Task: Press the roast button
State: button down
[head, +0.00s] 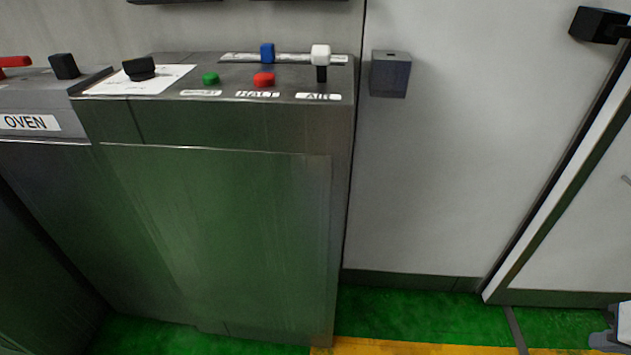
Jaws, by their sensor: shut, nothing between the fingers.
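A green button (210,78) sits on the sloped top of a grey metal cabinet (225,125). The small label in front of it (201,93) is too blurred to read surely; it may say ROAST. A red button (264,79) stands to its right, behind a label that reads HALT. My gripper does not show in the head view. A pale grey piece at the lower right corner may be part of my own body.
A blue knob (267,52) and a white-topped lever (320,58) marked AIR stand right of the green button. A black knob (139,68) sits left on a white plate. An OVEN unit (30,123) adjoins at left. Green floor (420,315) is clear at right.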

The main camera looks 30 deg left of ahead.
aim_at(211, 78)
jog(key=u, duration=1.65)
